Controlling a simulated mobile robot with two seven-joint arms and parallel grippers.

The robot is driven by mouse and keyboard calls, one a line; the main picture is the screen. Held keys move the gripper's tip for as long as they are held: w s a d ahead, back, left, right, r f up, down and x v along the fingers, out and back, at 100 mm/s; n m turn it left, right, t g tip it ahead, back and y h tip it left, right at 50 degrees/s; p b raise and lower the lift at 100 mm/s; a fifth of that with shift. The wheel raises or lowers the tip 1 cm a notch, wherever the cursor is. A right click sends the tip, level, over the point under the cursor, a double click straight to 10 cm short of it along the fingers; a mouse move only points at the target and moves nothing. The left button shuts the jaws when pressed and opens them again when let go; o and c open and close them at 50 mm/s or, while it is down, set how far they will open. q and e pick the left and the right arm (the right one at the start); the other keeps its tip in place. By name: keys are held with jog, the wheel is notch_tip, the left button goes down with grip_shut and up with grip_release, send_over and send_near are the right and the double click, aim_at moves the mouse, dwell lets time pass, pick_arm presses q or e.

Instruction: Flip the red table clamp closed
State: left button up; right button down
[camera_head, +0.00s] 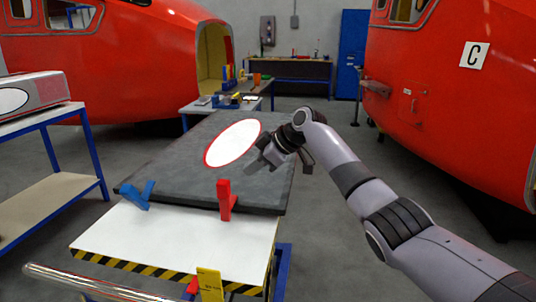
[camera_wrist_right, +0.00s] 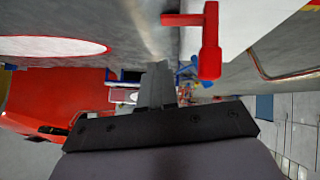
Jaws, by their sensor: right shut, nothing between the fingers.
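The red table clamp (camera_head: 225,201) sits at the front edge of the dark grey panel (camera_head: 165,178), with its handle standing upright. In the right wrist view the red clamp (camera_wrist_right: 209,42) shows at the top, right of the fingers and apart from them. My right gripper (camera_head: 259,163) is above the panel, behind and to the right of the clamp. Its fingers are together and empty, and they also show in the wrist view (camera_wrist_right: 157,85). My left gripper is in neither view.
A blue clamp (camera_head: 137,194) sits at the panel's left front corner. A yellow clamp (camera_head: 210,284) is at the white table's (camera_head: 170,240) striped front edge. A red-rimmed white oval (camera_head: 232,142) lies on the panel.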

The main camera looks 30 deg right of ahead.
jog(key=shift+w+d+v, duration=0.15)
jog(key=shift+v, duration=1.15)
jog(key=shift+w+d+v, duration=0.1)
jog(key=shift+d+v, duration=0.05)
jog(key=shift+v, duration=1.15)
